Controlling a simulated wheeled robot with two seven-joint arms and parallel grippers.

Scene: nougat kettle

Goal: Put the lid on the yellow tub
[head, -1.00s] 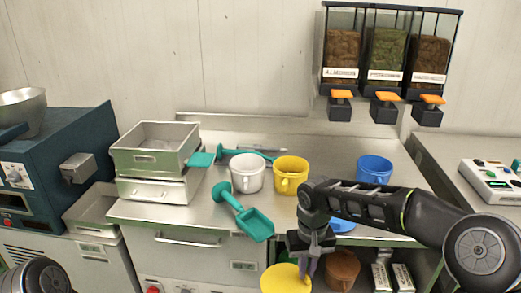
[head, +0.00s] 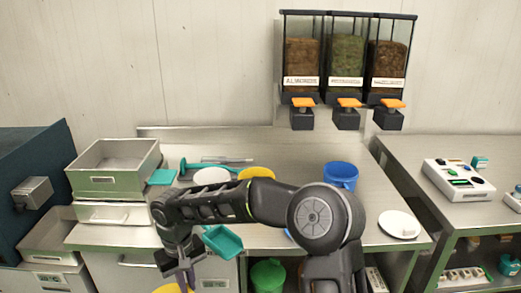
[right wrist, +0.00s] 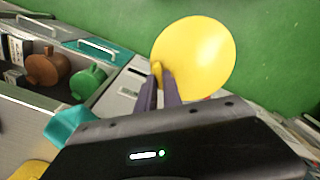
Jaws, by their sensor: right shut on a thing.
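The yellow lid (right wrist: 197,55) is a flat disc held by its small knob between the fingers of my right gripper (right wrist: 158,85), over the green floor in the right wrist view. In the head view, my right gripper (head: 183,268) points down in front of the counter's front edge, and only a sliver of the lid (head: 172,288) shows at the bottom edge. The yellow tub (head: 257,173) stands on the counter behind my right arm, which hides most of it. My left gripper is out of view.
A white tub (head: 211,175) stands left of the yellow one, partly hidden. A blue tub (head: 341,175) stands to the right. A teal scoop (head: 222,241) lies at the counter's front edge. A white disc (head: 399,225) lies at the right. Metal trays (head: 115,180) are stacked at the left.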

